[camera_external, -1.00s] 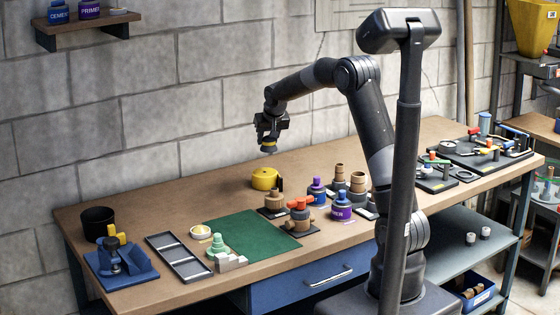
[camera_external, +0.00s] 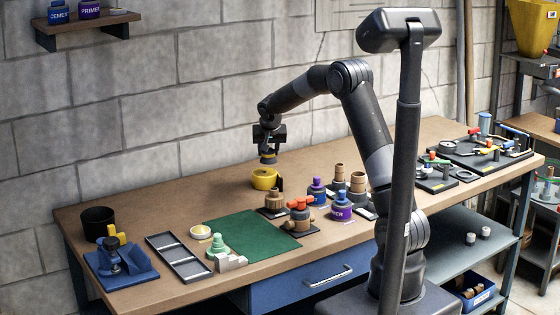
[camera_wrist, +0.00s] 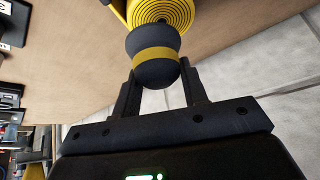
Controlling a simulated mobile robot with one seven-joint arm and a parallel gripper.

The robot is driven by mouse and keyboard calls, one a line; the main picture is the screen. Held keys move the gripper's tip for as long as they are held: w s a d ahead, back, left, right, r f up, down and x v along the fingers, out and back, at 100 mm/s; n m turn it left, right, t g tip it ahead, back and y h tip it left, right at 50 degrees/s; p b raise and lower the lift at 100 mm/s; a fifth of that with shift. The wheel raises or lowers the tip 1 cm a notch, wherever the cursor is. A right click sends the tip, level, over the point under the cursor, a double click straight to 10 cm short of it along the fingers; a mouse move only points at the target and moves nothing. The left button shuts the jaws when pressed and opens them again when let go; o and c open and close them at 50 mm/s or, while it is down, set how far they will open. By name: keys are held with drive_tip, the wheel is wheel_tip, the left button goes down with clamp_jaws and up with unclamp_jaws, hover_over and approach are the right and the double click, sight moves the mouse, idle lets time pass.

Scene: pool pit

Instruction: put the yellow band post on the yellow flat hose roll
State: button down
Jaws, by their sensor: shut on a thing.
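The yellow flat hose roll (camera_external: 264,180) lies on the bench near the wall, its coiled top showing in the wrist view (camera_wrist: 160,14). My gripper (camera_external: 268,150) is above the roll. Its fingers are shut on the yellow band post (camera_wrist: 155,57), a dark, waisted piece with a yellow band round its middle. In the external view the post (camera_external: 268,159) hangs close over the roll. In the wrist view it overlaps the near edge of the coil. I cannot tell whether the two touch.
Several valves and fittings stand to the right and front of the roll, such as a brown fitting (camera_external: 274,199) and a purple-labelled can (camera_external: 342,207). A green mat (camera_external: 250,236) lies in front. The block wall is close behind. Bare bench lies left of the roll.

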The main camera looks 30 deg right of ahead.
sight(267, 161)
drive_tip(key=shift+w+a+f, duration=0.2)
drive_tip(key=shift+f, duration=1.9)
drive_tip(key=shift+f, duration=0.15)
drive_tip(key=c, duration=0.9)
unclamp_jaws()
drive_tip(key=shift+o, duration=0.2)
